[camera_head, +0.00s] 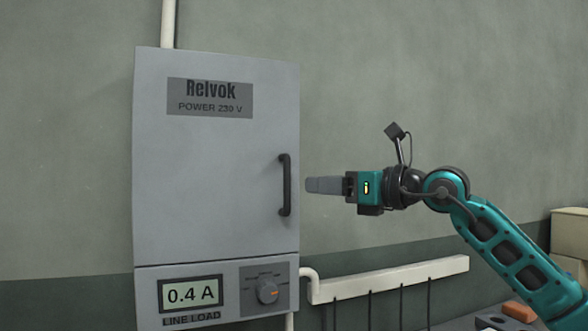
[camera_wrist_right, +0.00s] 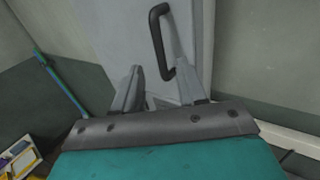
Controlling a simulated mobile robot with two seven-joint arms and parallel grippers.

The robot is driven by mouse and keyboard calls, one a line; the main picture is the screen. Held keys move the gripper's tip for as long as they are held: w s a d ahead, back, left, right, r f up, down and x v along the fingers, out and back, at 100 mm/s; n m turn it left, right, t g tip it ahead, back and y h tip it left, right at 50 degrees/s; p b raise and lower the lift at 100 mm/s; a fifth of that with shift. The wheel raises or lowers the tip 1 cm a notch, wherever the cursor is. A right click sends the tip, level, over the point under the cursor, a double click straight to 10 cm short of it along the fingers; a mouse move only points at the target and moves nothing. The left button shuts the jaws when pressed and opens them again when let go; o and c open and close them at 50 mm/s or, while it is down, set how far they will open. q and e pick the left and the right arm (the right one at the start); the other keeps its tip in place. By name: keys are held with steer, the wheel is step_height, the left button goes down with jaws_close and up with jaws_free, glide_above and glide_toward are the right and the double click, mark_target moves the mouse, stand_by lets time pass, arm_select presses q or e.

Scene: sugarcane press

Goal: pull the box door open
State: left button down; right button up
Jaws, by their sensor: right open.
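The grey electrical box hangs on the wall, and its door (camera_head: 215,190) looks closed in the head view. The door bears a "Relvok POWER 230 V" label. A black vertical handle (camera_head: 286,185) is at the door's right edge; it also shows in the right wrist view (camera_wrist_right: 155,40). My right gripper (camera_head: 309,185) points left at the handle, at about its height, a little to its right in the picture. In the right wrist view its two fingers (camera_wrist_right: 156,80) stand apart with nothing seen gripped, and the handle is ahead of them. My left gripper is not in view.
Below the door is a panel with a "0.4 A" display (camera_head: 191,294) and a knob (camera_head: 267,291). A pale wall rail (camera_head: 390,279) with dark hanging rods runs low on the right. An orange object (camera_head: 519,312) and a beige box (camera_head: 570,235) are at lower right.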

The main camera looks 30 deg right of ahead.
mark_target(290, 183)
steer(key=p+x, duration=0.2)
steer(key=x, duration=0.3)
steer(key=shift+w+a+r, duration=0.15)
steer(key=shift+w, duration=0.2)
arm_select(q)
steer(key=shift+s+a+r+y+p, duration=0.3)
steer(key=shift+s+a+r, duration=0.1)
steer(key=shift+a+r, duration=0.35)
arm_select(e)
steer(key=shift+x, duration=0.8)
jaws_close()
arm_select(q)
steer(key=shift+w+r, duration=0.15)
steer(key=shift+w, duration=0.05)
